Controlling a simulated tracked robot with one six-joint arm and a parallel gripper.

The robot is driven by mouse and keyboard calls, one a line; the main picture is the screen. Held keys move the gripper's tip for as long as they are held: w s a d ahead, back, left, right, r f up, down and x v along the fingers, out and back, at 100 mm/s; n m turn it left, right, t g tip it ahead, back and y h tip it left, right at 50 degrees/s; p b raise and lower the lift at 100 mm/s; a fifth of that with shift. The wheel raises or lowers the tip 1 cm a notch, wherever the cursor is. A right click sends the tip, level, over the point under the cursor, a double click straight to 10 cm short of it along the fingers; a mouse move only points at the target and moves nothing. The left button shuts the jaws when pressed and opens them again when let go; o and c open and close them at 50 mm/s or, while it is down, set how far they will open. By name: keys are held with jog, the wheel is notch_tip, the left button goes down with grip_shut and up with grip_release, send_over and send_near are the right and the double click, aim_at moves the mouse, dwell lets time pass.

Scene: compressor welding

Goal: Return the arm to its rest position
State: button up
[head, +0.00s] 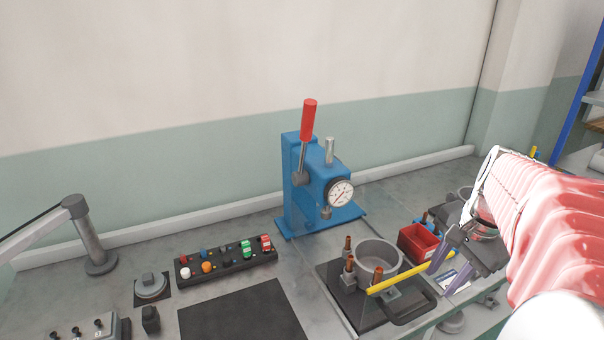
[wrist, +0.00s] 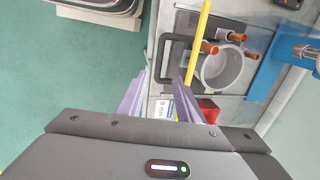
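My arm comes in from the right in the head view, under a pink pleated cover. My gripper (head: 441,279) is at its end, over the right part of the bench. Its two purple fingers stand apart with nothing visible between them; they also show apart in the wrist view (wrist: 168,66). A grey cylindrical housing (head: 374,257) with several copper stubs sits on a dark fixture plate (head: 334,275), left of the gripper. It also shows in the wrist view (wrist: 221,70).
A yellow bar (head: 398,278) runs close to the fingers, in front of the housing. A red bin (head: 418,242) is behind the gripper. A blue press (head: 303,190) with a gauge stands further back. A button panel (head: 226,257) lies left. Green floor (wrist: 60,70) shows beside the bench.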

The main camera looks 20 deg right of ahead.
jog(key=a+n+t, duration=0.3)
jog(key=a+n, duration=1.4)
jog(key=a, duration=0.9)
jog(key=shift+s+r, duration=0.3)
